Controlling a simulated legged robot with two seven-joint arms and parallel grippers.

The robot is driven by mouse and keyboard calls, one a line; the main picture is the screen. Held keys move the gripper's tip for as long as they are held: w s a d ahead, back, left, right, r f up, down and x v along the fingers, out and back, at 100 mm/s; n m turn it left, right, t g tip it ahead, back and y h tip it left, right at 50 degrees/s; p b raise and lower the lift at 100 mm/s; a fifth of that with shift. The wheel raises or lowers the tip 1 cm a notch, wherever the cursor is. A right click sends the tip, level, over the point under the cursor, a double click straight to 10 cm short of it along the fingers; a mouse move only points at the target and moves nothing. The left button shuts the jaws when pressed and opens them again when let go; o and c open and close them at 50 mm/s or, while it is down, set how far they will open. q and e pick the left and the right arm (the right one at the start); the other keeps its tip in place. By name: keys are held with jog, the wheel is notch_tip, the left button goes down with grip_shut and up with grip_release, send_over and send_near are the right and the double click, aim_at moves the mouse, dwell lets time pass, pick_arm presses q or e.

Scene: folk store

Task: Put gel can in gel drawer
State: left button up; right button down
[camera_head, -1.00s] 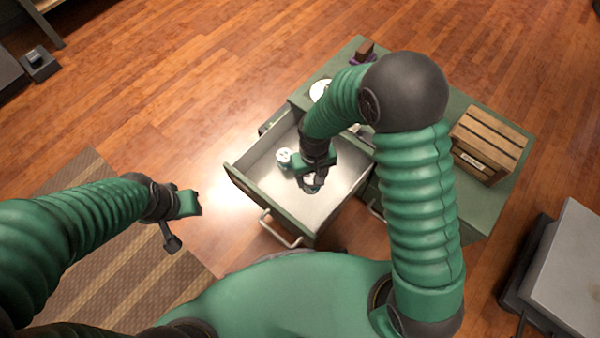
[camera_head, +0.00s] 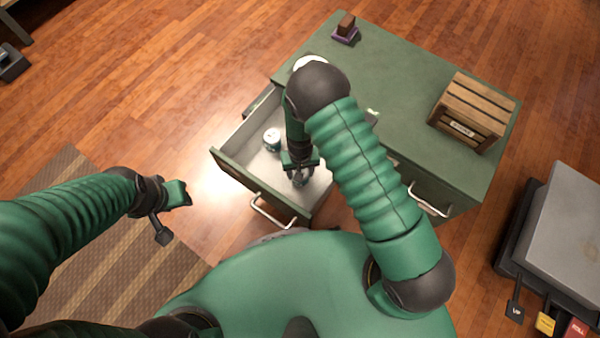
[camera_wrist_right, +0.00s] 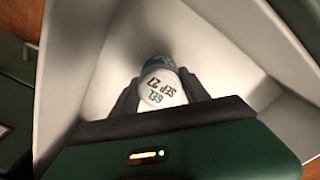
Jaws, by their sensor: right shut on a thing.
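My right gripper (camera_head: 300,172) is shut on this can, pointing down inside the open drawer (camera_head: 240,172). The gripper mostly hides the can in the head view, and I cannot tell whether it touches the drawer floor. Another can (camera_head: 272,139) with a white top stands in the drawer, left of the gripper. My left gripper (camera_head: 172,212) hangs empty left of the drawer; its jaw opening is unclear.
The drawer belongs to a green cabinet (camera_head: 400,75). On its top are a wooden crate (camera_head: 475,110), a small brown block on a purple base (camera_head: 345,28) and a white round thing (camera_head: 308,63), partly hidden. A grey machine (camera_head: 565,235) stands at the right.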

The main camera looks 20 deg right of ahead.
jog(key=c, duration=0.6)
grip_release()
jog(key=shift+o, duration=0.2)
jog(key=s+d+r+t+p, duration=0.2)
jog(key=r+p, duration=0.5)
jog(key=r, duration=1.7)
jog(key=s+d+r+n, duration=0.1)
jog(key=s+d+r, duration=0.4)
jog(key=s+r, duration=0.2)
jog(key=shift+s+r+t, duration=0.3)
jog(key=shift+r, duration=0.4)
